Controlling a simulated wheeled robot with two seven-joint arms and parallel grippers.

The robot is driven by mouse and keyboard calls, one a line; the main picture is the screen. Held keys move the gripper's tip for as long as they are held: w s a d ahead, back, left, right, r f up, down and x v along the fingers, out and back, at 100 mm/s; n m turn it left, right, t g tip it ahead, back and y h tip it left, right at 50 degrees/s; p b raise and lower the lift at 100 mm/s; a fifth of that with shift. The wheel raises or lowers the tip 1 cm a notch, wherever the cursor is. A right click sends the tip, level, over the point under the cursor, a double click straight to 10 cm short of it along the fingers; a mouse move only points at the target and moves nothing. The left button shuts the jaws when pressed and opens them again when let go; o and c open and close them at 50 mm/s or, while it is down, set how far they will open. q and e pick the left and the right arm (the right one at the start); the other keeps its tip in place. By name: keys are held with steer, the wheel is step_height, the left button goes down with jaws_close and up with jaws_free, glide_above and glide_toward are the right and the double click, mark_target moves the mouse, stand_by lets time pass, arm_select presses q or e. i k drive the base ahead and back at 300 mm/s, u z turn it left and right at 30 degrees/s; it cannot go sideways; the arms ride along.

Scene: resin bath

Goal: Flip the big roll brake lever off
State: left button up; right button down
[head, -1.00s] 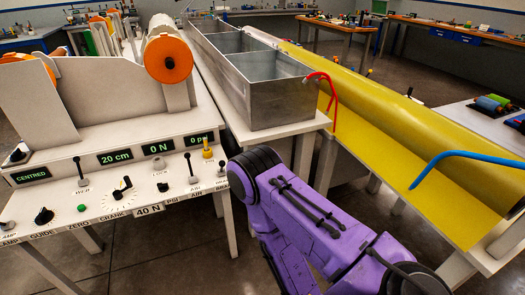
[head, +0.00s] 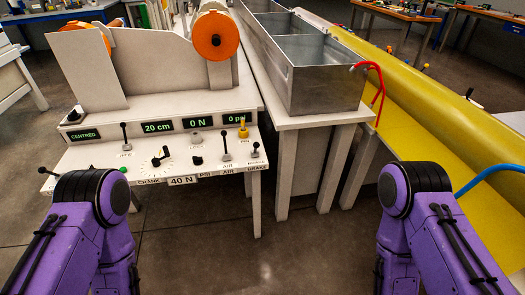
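The brake lever (head: 256,150), a short stick with a dark knob, stands upright at the right end of the white control panel (head: 85,158). The label under it reads BRAKE. The AIR lever (head: 226,146) stands just left of it, and a yellow knob (head: 243,128) is behind. A big roll with an orange end (head: 214,36) sits above the panel on the machine. My two purple arms show at the lower left and lower right, in front of the panel and apart from the brake lever. Neither gripper is in view.
A long metal bath (head: 320,82) on a white table stands right of the panel. A red hose (head: 378,88) hangs at its corner. A long yellow sheet and roll (head: 430,85) run along the right. The floor between my arms is clear.

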mark_target(256, 145)
steer(key=u, duration=0.6)
steer(key=k, duration=0.65)
steer(key=u, duration=0.8)
steer(key=i, duration=0.95)
steer(key=z, duration=0.65)
